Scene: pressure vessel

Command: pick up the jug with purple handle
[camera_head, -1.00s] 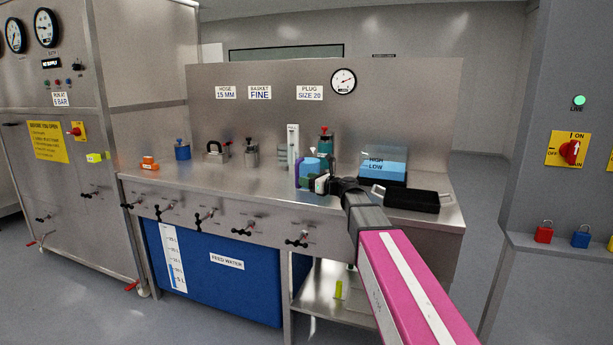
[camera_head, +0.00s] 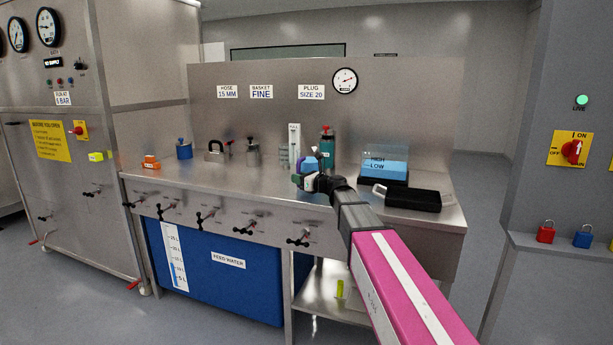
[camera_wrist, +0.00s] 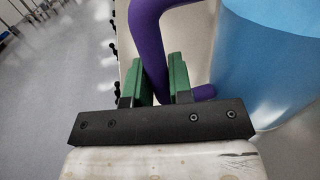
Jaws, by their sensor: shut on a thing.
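The jug (camera_head: 310,163) has a light blue body and a purple handle. In the wrist view the purple handle (camera_wrist: 148,40) passes between the green fingers of my gripper (camera_wrist: 162,78), which is shut on it. The jug's blue body (camera_wrist: 268,62) fills the right side of that view. In the head view my gripper (camera_head: 305,181) is at the near side of the jug, over the steel bench, and covers its lower part. I cannot tell how far the jug's base is from the bench top.
A green bottle with a red top (camera_head: 327,146) and a white gauge (camera_head: 294,144) stand behind the jug on the bench (camera_head: 250,180). A blue-filled box (camera_head: 385,162) and a black tray (camera_head: 412,198) are to the right. Free bench lies to the left.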

